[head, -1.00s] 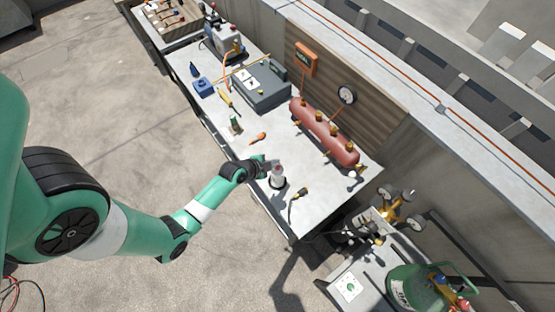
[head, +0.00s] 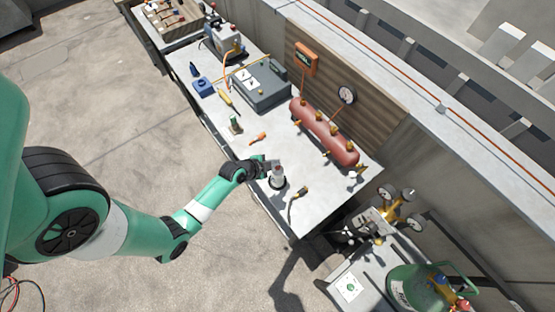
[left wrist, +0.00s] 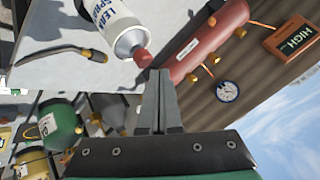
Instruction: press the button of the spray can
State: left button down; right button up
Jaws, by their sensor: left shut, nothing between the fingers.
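The spray can (head: 278,179) stands upright near the front right edge of the workbench, on a dark round base. In the left wrist view the white can (left wrist: 112,22) has blue lettering and a grey domed top. Its red button (left wrist: 143,57) is at the tip of the can. My left gripper (head: 270,164) is shut and empty beside the top of the can. In the left wrist view its fingertips (left wrist: 159,74) are close to the red button; I cannot tell if they touch it. My right gripper is not in view.
A red cylinder (head: 325,132) with brass fittings lies behind the can. A torch-like tool (head: 297,203) lies to its right and an orange-handled tool (head: 258,138) to its left. A grey case (head: 262,86) stands farther back. A green tank (head: 411,287) stands at lower right.

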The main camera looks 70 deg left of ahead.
pick_arm(q)
jog(key=shift+f, duration=0.4)
jog(key=shift+f+b, duration=0.45)
jog(key=shift+b, duration=0.25)
dwell(0.3)
jog(key=shift+r+p, duration=0.85)
jog(key=shift+r, duration=0.1)
jog(key=shift+r, duration=0.1)
notch_tip(320, 180, up, 5)
jog(key=p, duration=0.4)
jog(key=shift+p, duration=0.3)
dwell(0.4)
